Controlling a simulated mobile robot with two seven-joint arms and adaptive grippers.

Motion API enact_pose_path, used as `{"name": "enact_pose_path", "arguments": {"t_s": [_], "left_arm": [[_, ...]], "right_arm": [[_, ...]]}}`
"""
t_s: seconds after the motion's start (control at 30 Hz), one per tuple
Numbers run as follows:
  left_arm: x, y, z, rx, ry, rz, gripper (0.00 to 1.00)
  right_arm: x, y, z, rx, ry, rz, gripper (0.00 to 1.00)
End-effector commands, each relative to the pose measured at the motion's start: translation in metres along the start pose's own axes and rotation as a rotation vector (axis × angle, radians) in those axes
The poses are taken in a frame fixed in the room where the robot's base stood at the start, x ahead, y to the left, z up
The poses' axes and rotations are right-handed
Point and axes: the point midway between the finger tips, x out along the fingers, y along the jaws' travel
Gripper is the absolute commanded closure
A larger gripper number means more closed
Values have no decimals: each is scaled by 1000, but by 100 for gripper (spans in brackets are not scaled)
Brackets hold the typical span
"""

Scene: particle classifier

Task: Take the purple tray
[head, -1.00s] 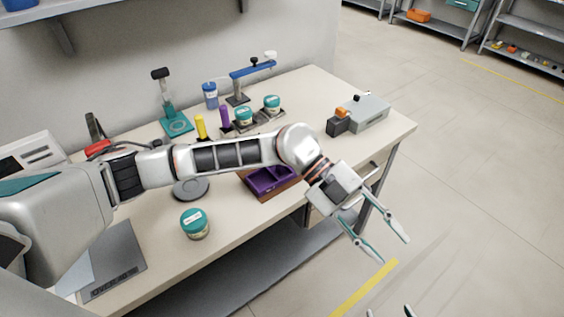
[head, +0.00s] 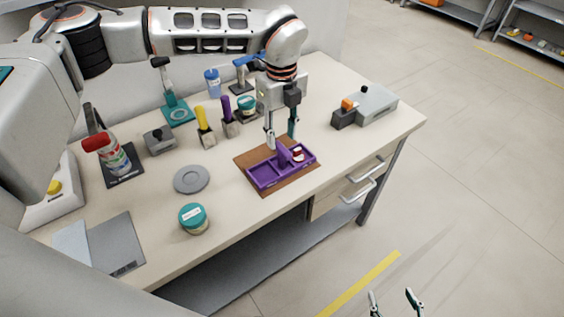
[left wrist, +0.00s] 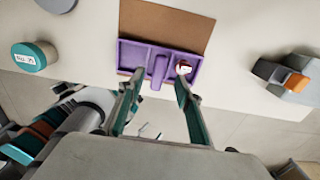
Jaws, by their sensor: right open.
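The purple tray (head: 264,184) lies on a brown mat (head: 240,160) near the table's front edge. It has compartments and a raised purple middle piece. A small red-and-white item (head: 298,154) sits in its right compartment. My left gripper (head: 281,142) points down over the tray with its fingers apart. The left wrist view shows the open fingers (left wrist: 158,80) on either side of the middle piece of the tray (left wrist: 130,52). No contact is clear. My right gripper (head: 393,301) is open and empty at the bottom edge of the head view, over the floor.
A teal-lidded jar (head: 194,219) and a grey disc (head: 190,179) stand left of the tray. Yellow (head: 202,118) and purple (head: 226,108) handled tools stand behind it. A grey device (head: 372,104) is at right.

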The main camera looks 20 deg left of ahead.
Motion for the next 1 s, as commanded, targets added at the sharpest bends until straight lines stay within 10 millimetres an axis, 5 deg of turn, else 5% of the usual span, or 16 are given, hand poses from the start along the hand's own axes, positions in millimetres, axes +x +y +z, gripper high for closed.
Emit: {"name": "enact_pose_path", "arguments": {"t_s": [0.33,0.6,0.77,1.0], "left_arm": [[43,3,-5,1,3,2,65],[49,2,-5,2,2,-1,65],[49,2,-5,2,2,-1,100],[48,2,-5,2,2,-2,100]], "right_arm": [[-3,1,-7,-1,4,1,39],[-3,1,-7,-1,4,1,39],[-3,1,-7,-1,5,1,39],[-3,2,-8,-1,5,1,39]]}}
